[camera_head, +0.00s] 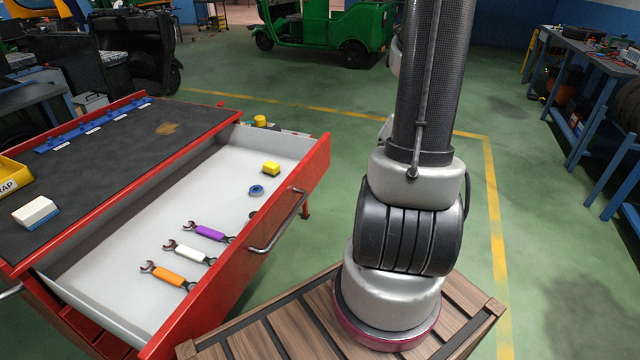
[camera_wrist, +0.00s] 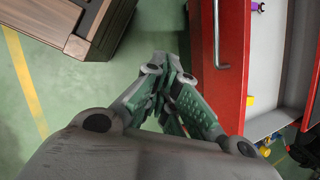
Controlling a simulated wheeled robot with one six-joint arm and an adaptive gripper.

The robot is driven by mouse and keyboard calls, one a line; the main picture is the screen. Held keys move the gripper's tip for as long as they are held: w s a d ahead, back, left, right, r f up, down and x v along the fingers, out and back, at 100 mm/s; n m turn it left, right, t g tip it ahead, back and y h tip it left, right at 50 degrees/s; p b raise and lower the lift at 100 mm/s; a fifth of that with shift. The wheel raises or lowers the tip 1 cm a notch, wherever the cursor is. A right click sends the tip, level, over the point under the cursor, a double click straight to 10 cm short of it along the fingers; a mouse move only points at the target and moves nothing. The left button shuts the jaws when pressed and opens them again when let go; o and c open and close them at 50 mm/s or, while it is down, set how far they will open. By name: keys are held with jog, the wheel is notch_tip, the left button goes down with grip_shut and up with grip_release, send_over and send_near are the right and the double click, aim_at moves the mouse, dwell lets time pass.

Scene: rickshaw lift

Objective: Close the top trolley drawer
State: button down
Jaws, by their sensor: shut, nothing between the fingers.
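The red trolley (camera_head: 165,98) stands at the left of the head view. Its top drawer (camera_head: 140,215) is pulled well out, with a white interior and a grey bar handle (camera_head: 278,222) on its red front. In the wrist view my gripper (camera_wrist: 172,75) is shut and empty. It appears beside the drawer's red front (camera_wrist: 234,70) and handle (camera_wrist: 218,40), on the outer side, with a visible gap. The head view does not show my gripper.
A black mat covers the trolley top, holding a white-and-blue block (camera_head: 36,213) and a yellow bin (camera_head: 12,175). A green rickshaw (camera_head: 325,30) stands behind, and a blue workbench (camera_head: 590,90) is at right. Green floor between them is open.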

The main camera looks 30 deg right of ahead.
jog(key=w+d+f+m+t, duration=0.5)
jog(key=w+f+m+t, duration=0.15)
jog(key=w+m, duration=0.6)
jog(key=shift+m+g+h, duration=0.3)
jog(key=shift+m+g, duration=0.05)
jog(key=shift+m, duration=0.4)
jog(key=shift+w+a+r+x, duration=0.1)
jog(key=shift+a+r+x, duration=0.2)
jog(key=shift+x, duration=1.65)
jog(key=shift+w+a+r+x, duration=0.1)
jog(key=shift+a+r+x, duration=0.15)
jog(key=shift+x, duration=1.75)
jog(key=shift+w+a+r+x, duration=0.15)
jog(key=shift+a+x, duration=0.2)
jog(key=shift+x, duration=1.6)
jog(key=w+a, duration=0.6)
jog(key=w, duration=0.3)
jog(key=w+a, duration=0.7)
jog(key=w, duration=0.3)
jog(key=w+a, duration=0.6)
jog(key=w, duration=0.3)
jog(key=shift+w+a, duration=0.2)
jog(key=shift+w, duration=0.1)
jog(key=shift+w+a+r, duration=0.1)
jog(key=shift+w+a, duration=0.15)
jog(key=shift+w, duration=0.15)
